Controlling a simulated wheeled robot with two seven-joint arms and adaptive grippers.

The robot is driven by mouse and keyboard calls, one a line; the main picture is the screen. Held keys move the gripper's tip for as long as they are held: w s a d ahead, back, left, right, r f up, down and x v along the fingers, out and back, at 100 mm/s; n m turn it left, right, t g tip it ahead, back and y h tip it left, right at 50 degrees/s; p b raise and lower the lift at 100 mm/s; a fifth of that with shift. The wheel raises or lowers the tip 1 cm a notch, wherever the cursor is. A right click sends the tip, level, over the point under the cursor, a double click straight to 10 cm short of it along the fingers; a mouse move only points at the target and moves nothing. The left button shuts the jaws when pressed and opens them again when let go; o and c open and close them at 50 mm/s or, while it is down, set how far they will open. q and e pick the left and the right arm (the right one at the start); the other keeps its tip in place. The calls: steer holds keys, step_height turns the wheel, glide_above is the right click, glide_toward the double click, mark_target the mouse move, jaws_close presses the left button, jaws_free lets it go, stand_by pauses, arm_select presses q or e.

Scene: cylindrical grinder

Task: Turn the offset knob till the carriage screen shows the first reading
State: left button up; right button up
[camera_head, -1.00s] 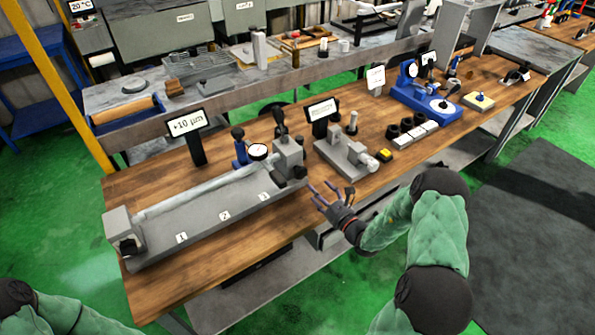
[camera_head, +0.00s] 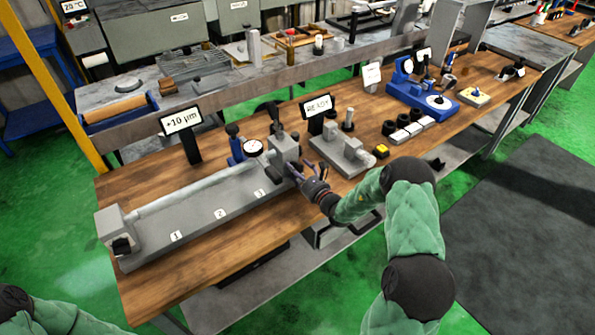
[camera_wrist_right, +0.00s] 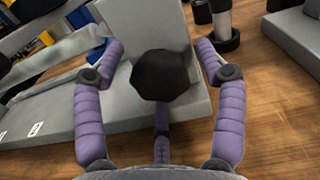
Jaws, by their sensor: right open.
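A dark faceted knob (camera_wrist_right: 160,75) stands out from a grey block (camera_wrist_right: 165,35) in the right wrist view. My right gripper (camera_wrist_right: 161,55) is open with its purple fingers on both sides of this knob, apart from it. In the head view my right gripper (camera_head: 297,170) is at the right end of the long grey bench fixture (camera_head: 195,222) and largely hides the knob. A screen (camera_head: 182,121) behind the fixture reads +10 µm. Another screen (camera_head: 317,107) appears to read READY. A dial gauge (camera_head: 253,148) stands by the grey block. My left gripper is out of view.
A second grey fixture (camera_head: 345,152) stands just right of my right gripper, with a yellow button (camera_head: 381,150) beside it. Another dark knob (camera_head: 122,246) is at the long fixture's left end. The wooden bench top (camera_head: 190,265) is clear in front.

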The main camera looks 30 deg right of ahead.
steer(key=c, duration=1.2)
steer(key=shift+o, duration=0.2)
steer(key=shift+n, duration=0.3)
steer(key=n+b, duration=0.1)
steer(key=n, duration=0.3)
steer(key=shift+n+b, duration=0.35)
steer(key=shift+n, duration=0.05)
steer(key=n+b, duration=0.2)
steer(key=n, duration=0.3)
steer(key=shift+n, duration=0.3)
